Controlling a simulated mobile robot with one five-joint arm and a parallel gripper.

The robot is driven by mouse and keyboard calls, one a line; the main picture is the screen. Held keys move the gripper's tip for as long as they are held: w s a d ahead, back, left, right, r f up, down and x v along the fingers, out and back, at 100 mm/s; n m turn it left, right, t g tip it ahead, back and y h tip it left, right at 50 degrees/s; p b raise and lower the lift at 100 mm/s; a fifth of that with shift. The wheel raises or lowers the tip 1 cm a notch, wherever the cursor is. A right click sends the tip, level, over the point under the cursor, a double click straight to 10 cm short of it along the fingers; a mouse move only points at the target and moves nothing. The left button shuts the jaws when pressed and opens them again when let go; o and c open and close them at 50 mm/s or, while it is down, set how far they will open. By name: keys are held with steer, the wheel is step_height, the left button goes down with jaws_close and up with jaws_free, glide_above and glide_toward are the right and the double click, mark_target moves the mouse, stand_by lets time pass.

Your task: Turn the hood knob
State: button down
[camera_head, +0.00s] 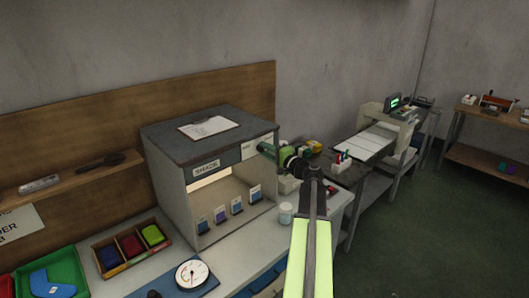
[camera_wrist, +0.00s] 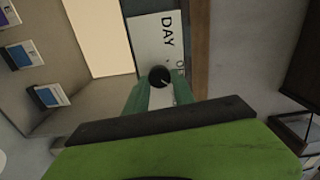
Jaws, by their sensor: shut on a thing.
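The hood (camera_head: 166,185) is a grey box with an open lit front and a SHADE label, standing on the bench. In the wrist view the hood knob (camera_wrist: 159,75) is a small round black knob with a white pointer line, on a white plate (camera_wrist: 146,40) marked DAY. The rest of the plate's lettering is partly hidden. My gripper (camera_wrist: 158,88) has its green fingertips on either side of the knob and is shut on it. In the head view my gripper (camera_head: 266,150) is at the hood's upper right front corner, where it hides the knob.
A clipboard (camera_head: 208,127) lies on the hood's top. Several small cards (camera_head: 238,206) stand inside the hood. A white jar (camera_head: 286,213), a dial gauge (camera_head: 191,274) and a tray of coloured blocks (camera_head: 131,246) are on the bench. The floor at right is clear.

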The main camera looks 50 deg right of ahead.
steer(key=shift+r+m, duration=0.1)
steer(key=shift+m, duration=1.3)
steer(key=shift+w, duration=0.1)
steer(key=c, duration=1.1)
jaws_free()
steer(key=shift+s, duration=0.35)
steer(key=s, duration=1.1)
steer(key=s+a, duration=0.1)
steer(key=s, duration=0.4)
steer(key=shift+s+a, duration=0.1)
steer(key=shift+s, duration=0.3)
